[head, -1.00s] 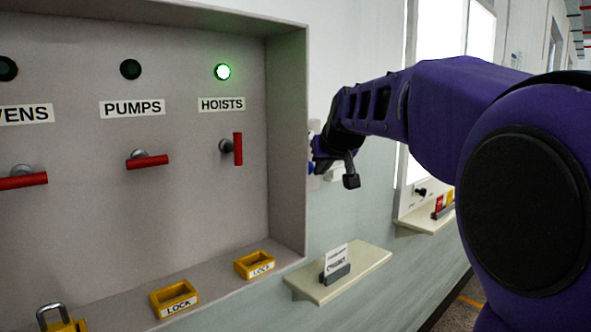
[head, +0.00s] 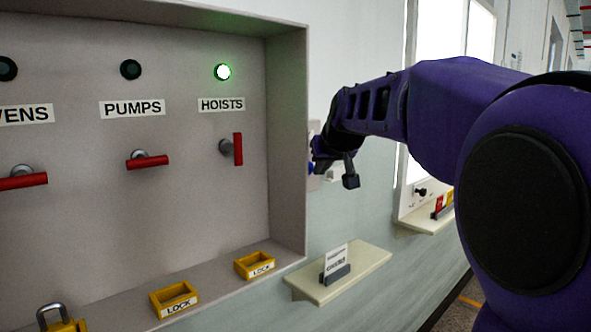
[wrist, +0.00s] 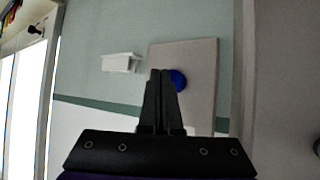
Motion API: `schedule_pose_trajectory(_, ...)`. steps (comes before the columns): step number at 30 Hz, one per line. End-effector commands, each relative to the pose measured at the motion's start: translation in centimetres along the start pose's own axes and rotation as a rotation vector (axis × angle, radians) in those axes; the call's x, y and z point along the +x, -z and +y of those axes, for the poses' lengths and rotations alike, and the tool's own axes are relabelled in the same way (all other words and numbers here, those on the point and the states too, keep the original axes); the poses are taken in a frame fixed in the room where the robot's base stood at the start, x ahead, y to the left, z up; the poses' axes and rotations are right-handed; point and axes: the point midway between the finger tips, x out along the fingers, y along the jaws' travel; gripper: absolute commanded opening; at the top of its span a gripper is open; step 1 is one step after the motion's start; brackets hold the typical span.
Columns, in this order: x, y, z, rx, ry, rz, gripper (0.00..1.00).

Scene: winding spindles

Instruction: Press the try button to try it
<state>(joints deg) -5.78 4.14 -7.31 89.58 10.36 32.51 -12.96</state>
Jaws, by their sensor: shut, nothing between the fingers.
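A round blue button (wrist: 179,80), which I take as the try button, sits on a pale grey plate (wrist: 195,55) on the wall in the wrist view. No lettering on it can be read. My gripper (wrist: 160,72) is shut and empty, with its fingertips just left of the button and overlapping its left edge in the picture. I cannot tell whether they touch it. In the head view my gripper is partly hidden beside the right wall of the cabinet, and a bit of blue (head: 311,168) shows there.
A grey cabinet (head: 287,130) stands left of my gripper, with red handles and a lit green lamp (head: 223,72) over HOISTS (head: 222,104). A cream shelf (head: 365,270) with a card holder juts out below. A small white ledge (wrist: 120,62) shows beside the plate.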

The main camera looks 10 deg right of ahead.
Motion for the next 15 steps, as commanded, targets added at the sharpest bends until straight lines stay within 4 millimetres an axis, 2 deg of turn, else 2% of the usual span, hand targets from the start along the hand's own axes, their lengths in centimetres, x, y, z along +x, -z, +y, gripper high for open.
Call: schedule_pose_trajectory(15, 0.54, 0.40, -0.43, 0.000, 0.001, 0.000, 0.00)
